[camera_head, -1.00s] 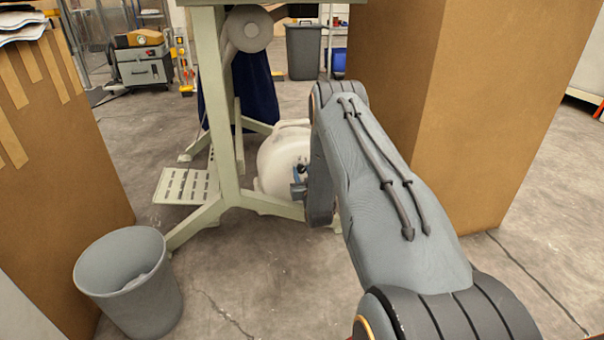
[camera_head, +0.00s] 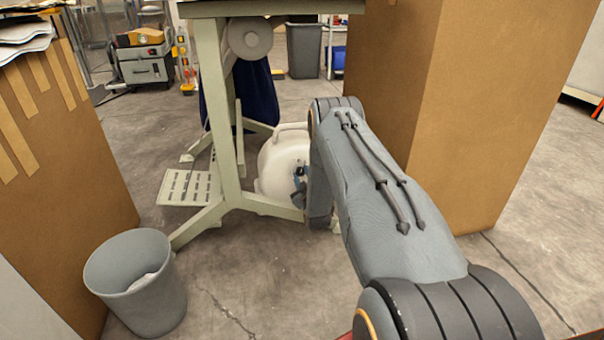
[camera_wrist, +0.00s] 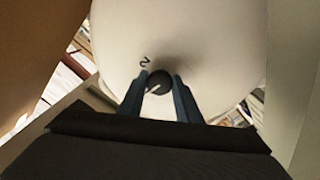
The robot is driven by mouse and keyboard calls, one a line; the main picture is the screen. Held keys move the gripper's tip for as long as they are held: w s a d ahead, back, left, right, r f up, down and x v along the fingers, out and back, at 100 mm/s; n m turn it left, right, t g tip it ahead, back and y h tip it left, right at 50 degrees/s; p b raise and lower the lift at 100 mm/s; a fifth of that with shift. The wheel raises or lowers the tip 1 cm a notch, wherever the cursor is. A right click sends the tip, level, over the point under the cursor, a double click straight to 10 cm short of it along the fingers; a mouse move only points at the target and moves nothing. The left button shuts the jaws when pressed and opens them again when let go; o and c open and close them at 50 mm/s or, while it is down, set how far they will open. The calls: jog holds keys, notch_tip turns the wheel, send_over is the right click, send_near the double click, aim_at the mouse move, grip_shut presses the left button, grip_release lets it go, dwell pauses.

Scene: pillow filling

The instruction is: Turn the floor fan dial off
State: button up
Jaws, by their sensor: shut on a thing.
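The floor fan (camera_head: 277,172) is a white rounded body with a handle on top, low under the green table frame in the head view. My arm hides its right side. In the wrist view the fan's pale housing (camera_wrist: 185,50) fills the middle. The dark round dial (camera_wrist: 159,83) with a light pointer line sits on it, and a mark like a "2" shows up and left of the dial. My gripper (camera_wrist: 159,88) is shut on the dial, one blue-grey finger on each side. In the head view the gripper (camera_head: 299,190) is small and partly hidden by my arm.
The green table frame (camera_head: 221,130) stands around the fan, with a white pedal plate (camera_head: 186,187) at its foot. Tall cardboard boxes rise at left (camera_head: 75,170) and right (camera_head: 450,120). A grey bin (camera_head: 150,310) stands front left. Bare floor lies between bin and arm.

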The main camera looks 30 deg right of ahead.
jog(key=shift+n+p, duration=0.3)
jog(key=shift+n, duration=0.5)
jog(key=o, duration=1.1)
jog(key=shift+c, duration=0.2)
jog(key=p+v, duration=0.3)
jog(key=v, duration=0.4)
jog(key=shift+s+p, duration=0.3)
jog(key=shift+s, duration=0.1)
jog(key=shift+a+r, duration=0.1)
jog(key=shift+a, duration=0.1)
